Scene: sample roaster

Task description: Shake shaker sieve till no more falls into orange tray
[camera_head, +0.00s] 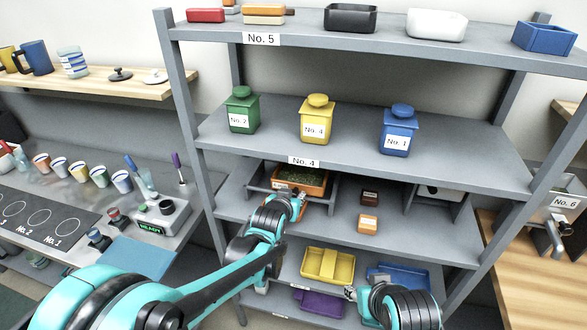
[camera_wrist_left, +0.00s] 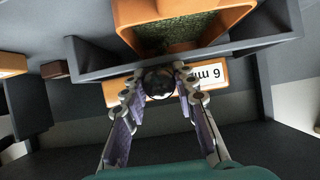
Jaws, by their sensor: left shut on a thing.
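The shaker sieve's grey frame (camera_head: 262,186) (camera_wrist_left: 95,62) stands on the middle shelf. An orange box (camera_head: 318,190) (camera_wrist_left: 245,14) with green granules inside sits in it. A lower orange part (camera_wrist_left: 212,76) with a white "mm" label shows beyond the frame bar in the left wrist view. I cannot tell whether it belongs to the orange tray, and its inside is hidden. My left gripper (camera_head: 298,203) is at the sieve's front, shut on a dark round knob (camera_wrist_left: 159,82). My right gripper (camera_head: 351,293) is low at the front; its fingers are unclear.
Two small boxes, one dark (camera_head: 370,198) and one orange (camera_head: 368,224), stand right of the sieve. A yellow tray (camera_head: 328,265), a blue tray (camera_head: 400,275) and a purple tray (camera_head: 318,304) lie lower. Green, yellow and blue canisters (camera_head: 397,135) stand above.

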